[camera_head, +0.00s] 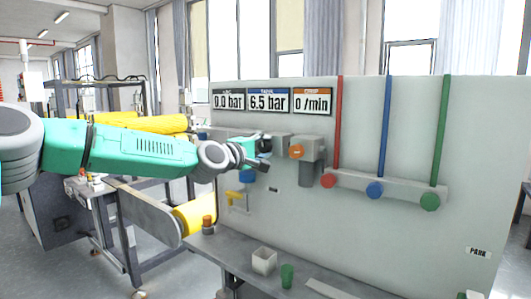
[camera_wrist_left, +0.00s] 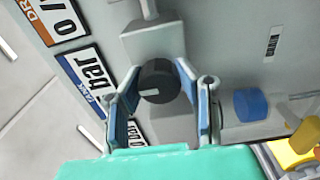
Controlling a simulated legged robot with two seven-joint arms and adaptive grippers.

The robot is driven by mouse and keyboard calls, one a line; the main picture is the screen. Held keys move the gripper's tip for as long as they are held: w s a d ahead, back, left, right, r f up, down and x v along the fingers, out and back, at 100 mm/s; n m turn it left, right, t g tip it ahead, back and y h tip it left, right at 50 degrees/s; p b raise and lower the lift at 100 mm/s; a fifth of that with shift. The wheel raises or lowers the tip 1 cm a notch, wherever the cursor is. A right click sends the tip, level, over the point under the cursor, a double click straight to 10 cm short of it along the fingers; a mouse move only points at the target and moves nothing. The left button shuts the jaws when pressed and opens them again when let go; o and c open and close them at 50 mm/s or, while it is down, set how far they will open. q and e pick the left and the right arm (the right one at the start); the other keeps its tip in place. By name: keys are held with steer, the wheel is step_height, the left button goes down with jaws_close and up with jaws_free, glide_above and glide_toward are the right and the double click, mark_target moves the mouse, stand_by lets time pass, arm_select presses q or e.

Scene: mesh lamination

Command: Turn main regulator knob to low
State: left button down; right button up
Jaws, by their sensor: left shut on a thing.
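The main regulator knob (camera_wrist_left: 157,80) is a dark round knob with a pale mark on its face, on a grey body on the panel. In the wrist view it sits between the two blue-padded fingers of my left gripper (camera_wrist_left: 157,92), which is shut on it. In the head view my left gripper (camera_head: 251,152) is at the panel's left part, and the dark knob (camera_head: 265,145) shows just at its tips. The gripper hides part of the regulator body. I cannot read any setting label. My right gripper is not in view.
A grey panel (camera_head: 400,130) carries displays reading 0.0 bar, 6.5 bar (camera_head: 268,101) and 0 /min. Right of the knob is an orange-faced unit (camera_head: 297,151), then red, blue and green valves (camera_head: 375,190). Below are a blue knob (camera_head: 247,175), yellow lever (camera_head: 236,197) and a bench with cups.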

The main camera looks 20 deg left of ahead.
arm_select(q)
steer(key=shift+s+d+f, duration=0.1)
steer(key=shift+d+f, duration=0.1)
steer(key=shift+f, duration=0.45)
steer(key=c, duration=1.2)
jaws_free()
steer(key=shift+o, duration=0.2)
steer(key=shift+s+a+r, duration=0.1)
steer(key=shift+a+r, duration=0.15)
steer(key=shift+r, duration=0.15)
steer(key=v, duration=1.2)
steer(key=shift+f, duration=0.1)
